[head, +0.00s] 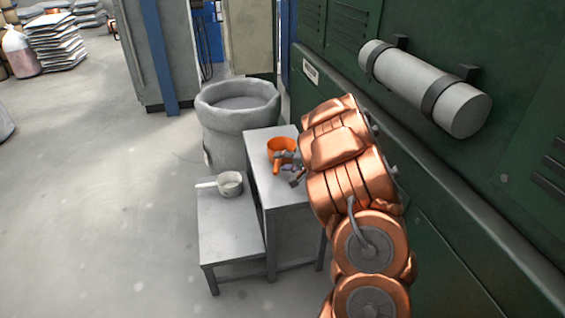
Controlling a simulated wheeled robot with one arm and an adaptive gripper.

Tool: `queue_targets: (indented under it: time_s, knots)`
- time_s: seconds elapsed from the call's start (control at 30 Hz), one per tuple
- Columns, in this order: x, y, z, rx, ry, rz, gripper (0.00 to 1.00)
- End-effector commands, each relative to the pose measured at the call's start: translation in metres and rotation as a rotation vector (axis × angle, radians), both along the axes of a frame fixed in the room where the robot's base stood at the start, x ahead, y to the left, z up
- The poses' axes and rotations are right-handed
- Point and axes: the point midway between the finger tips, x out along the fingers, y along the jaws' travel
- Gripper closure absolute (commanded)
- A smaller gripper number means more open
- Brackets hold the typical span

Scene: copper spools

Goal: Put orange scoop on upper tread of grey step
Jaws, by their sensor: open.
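The grey step (233,231) stands on the floor at the picture's middle, with a low tread at the left and a higher one at the right. The orange scoop (276,146) is on the upper tread (262,136), its handle pointing toward the camera. My gripper (291,169) is open at the right of the scoop's handle, close to it. Whether they touch I cannot tell. My copper-coloured arm hides the right part of the upper tread and part of the gripper.
A white scoop (230,184) lies on the lower tread, handle to the left. A large grey tub (225,128) stands behind the step. A green cabinet wall (420,60) with a grey cylinder (425,88) runs along the right.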

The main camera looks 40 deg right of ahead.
Motion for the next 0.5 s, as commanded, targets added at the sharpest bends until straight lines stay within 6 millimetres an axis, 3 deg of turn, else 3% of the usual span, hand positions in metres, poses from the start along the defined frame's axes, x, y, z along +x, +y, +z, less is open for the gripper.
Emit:
queue_targets:
  time_s: [0.1,0.5]
  knots:
    - [-0.019,-0.006,0.015,0.0,0.001,-0.006,0.53]
    - [-0.081,-0.02,0.046,-0.001,0.0,-0.004,0.53]
